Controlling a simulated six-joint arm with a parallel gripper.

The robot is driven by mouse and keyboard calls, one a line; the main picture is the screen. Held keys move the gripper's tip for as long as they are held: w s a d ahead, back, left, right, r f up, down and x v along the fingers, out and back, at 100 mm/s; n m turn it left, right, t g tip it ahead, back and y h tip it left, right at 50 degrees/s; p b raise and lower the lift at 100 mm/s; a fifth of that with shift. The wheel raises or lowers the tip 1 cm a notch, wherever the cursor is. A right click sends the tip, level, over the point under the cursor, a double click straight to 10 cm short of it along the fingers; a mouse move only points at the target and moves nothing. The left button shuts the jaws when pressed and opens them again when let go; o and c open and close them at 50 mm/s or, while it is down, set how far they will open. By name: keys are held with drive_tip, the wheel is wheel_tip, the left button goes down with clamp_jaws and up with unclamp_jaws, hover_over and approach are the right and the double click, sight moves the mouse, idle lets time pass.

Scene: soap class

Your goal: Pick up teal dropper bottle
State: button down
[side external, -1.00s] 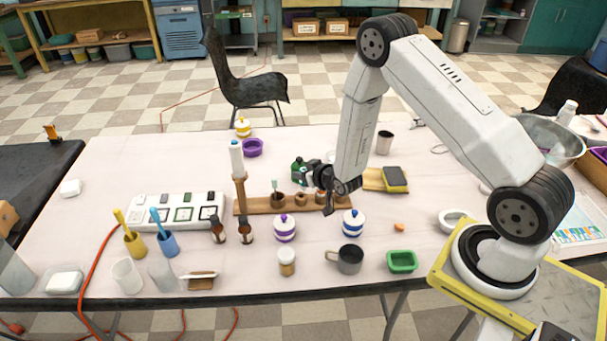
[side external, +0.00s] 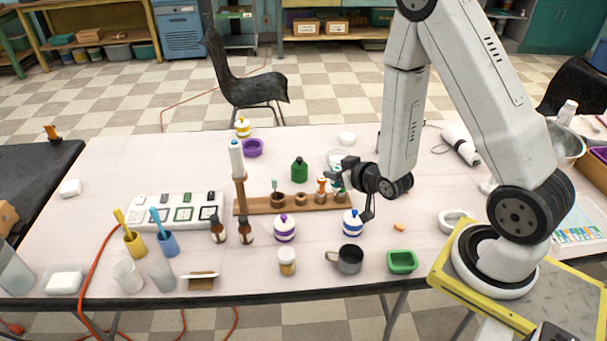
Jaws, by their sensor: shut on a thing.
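The teal dropper bottle (side external: 339,186) stands at the right end of the wooden rack (side external: 254,206). My gripper (side external: 341,178) reaches in from the right and is shut on its upper part. The bottle looks upright, and its base seems to be at the rack. The jaws hide part of the bottle, so I cannot tell whether it is lifted at all.
An orange-topped dropper (side external: 321,186) stands close left of my gripper in the rack. A green bottle (side external: 299,171) stands behind the rack. A blue-and-white jar (side external: 352,223) and a grey mug (side external: 349,260) stand in front. The table's back left is mostly clear.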

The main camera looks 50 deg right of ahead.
drive_tip(key=shift+s+r, duration=0.15)
drive_tip(key=shift+s, duration=0.15)
drive_tip(key=shift+w+a, duration=0.1)
drive_tip(key=shift+a, duration=0.05)
idle(0.4)
